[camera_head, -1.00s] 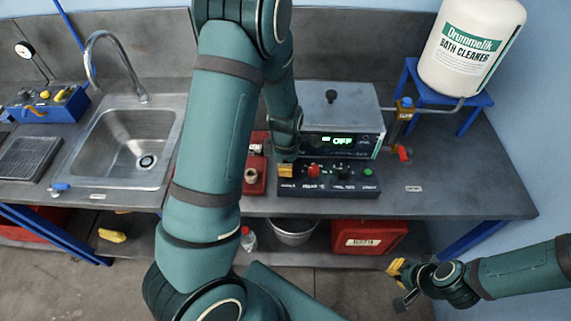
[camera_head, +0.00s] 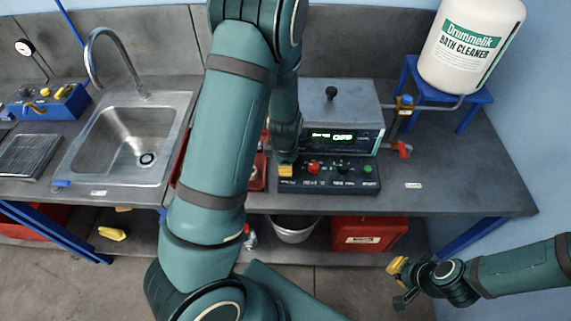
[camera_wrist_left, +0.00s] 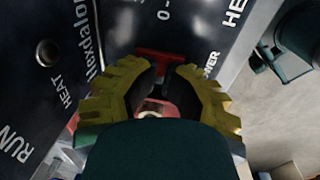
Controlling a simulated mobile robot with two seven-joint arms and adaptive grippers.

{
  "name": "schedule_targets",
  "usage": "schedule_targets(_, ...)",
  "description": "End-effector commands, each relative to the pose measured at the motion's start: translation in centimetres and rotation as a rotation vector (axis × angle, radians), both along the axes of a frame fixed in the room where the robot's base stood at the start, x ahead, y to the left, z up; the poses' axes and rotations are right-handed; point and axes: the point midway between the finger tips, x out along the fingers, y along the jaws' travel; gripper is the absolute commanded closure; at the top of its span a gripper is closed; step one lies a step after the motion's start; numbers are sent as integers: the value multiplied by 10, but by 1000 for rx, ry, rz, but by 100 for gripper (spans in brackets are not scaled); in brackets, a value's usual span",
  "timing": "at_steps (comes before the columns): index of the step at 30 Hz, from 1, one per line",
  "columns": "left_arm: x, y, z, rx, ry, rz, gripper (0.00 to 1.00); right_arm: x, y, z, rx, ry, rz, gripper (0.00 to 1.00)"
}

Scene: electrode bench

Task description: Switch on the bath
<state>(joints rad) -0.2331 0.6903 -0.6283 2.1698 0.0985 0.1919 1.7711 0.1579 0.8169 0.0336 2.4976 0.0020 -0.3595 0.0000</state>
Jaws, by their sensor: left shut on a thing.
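The bath (camera_head: 343,100) is a grey metal box on the bench with a black knob on its lid. Its lit green display (camera_head: 342,137) reads OFF. A dark control panel (camera_head: 328,186) in front carries a red knob (camera_head: 313,167), a black knob and a green button. My left gripper (camera_head: 286,169) is at the panel's left end. In the left wrist view its yellow-padded fingers (camera_wrist_left: 158,88) are closed around a red part (camera_wrist_left: 160,58) beside the POWER label, mostly hidden by the fingers. My right gripper (camera_head: 398,277) is off the bench at lower right, its opening unclear.
A bath cleaner container (camera_head: 470,45) stands on a blue stand (camera_head: 440,90) at right. A red-handled valve (camera_head: 402,150) is beside the bath. A sink (camera_head: 130,140) is at left. A red box (camera_head: 369,234) and a bucket (camera_head: 293,231) are below. The bench's right front is clear.

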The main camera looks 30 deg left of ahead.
Motion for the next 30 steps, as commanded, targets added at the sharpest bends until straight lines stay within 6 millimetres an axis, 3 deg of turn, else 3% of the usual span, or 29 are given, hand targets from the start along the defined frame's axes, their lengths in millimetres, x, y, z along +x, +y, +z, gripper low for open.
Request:
schedule_targets(5, -6, -2, -6, -4, 23, -3, 100, 0, 0, -1, 0, 0, 0, 100)
schedule_targets(18, 10, 8, -3, 0, 12, 0, 100, 0, 0, 0, 0, 0, 0, 100)
schedule_targets(30, 13, 13, 4, 4, 3, 3, 100, 0, 0, 5, 0, 1, 1, 100)
